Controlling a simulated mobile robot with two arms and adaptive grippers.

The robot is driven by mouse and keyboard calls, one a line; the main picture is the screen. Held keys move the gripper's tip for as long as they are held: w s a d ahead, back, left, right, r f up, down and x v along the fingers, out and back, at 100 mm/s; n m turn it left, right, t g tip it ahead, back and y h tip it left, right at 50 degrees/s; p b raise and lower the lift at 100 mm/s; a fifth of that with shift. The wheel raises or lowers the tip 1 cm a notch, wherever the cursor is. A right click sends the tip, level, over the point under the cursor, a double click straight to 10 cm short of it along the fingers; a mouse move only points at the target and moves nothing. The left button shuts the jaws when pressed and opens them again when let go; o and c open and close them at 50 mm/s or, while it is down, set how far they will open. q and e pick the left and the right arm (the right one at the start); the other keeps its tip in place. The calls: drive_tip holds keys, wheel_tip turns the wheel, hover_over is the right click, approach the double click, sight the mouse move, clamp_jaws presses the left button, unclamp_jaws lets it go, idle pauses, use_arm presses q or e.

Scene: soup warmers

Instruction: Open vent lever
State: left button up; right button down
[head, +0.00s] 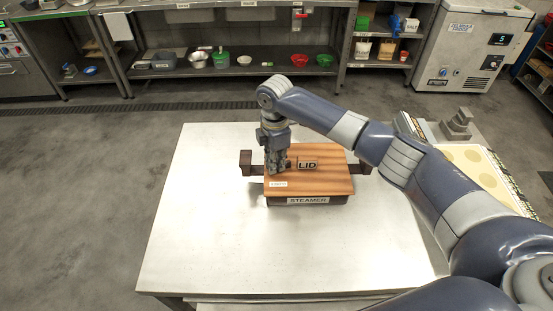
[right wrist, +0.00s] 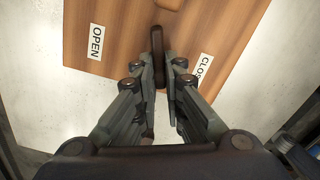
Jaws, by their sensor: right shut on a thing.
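The steamer (head: 308,201) is a dark box with a brown wooden lid (head: 325,183) on the pale table. The vent lever (right wrist: 158,45) is a dark brown bar on the lid in the right wrist view. My right gripper (head: 278,168) is over the lid's left part, also seen in the right wrist view (right wrist: 161,80), shut on the lever. The lever points between the OPEN label (right wrist: 96,42) on the left and the partly hidden CLOSED label (right wrist: 205,67) on the right. The head view hides the lever behind the gripper. My left gripper is out of view.
Dark side handles stick out left (head: 246,160) and right of the steamer. The table (head: 205,235) is bare left of and in front of it. A tray with round pale shapes (head: 470,160) lies to the right, partly behind my right arm.

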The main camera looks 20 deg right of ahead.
drive_tip(key=m+p, duration=0.1)
drive_tip(key=w+m+p, duration=0.1)
drive_tip(key=m, duration=0.1)
drive_tip(key=shift+r, duration=0.15)
drive_tip(key=m, duration=0.1)
drive_tip(key=w+m+p, duration=0.1)
drive_tip(key=shift+d+m, duration=0.1)
drive_tip(key=shift+m, duration=0.2)
drive_tip(key=m+p, duration=0.1)
drive_tip(key=m, duration=0.1)
drive_tip(key=shift+w+d+m+p, duration=0.2)
drive_tip(key=shift+w+m+p, duration=0.1)
drive_tip(key=shift+w+p, duration=0.05)
drive_tip(key=shift+w+d+m+p, duration=0.25)
drive_tip(key=shift+m+p, duration=0.05)
drive_tip(key=shift+m, duration=0.55)
drive_tip(key=shift+w+d+m+p, duration=0.2)
drive_tip(key=shift+m+p, duration=0.05)
drive_tip(key=shift+m, duration=0.6)
drive_tip(key=c, duration=1.7)
unclamp_jaws()
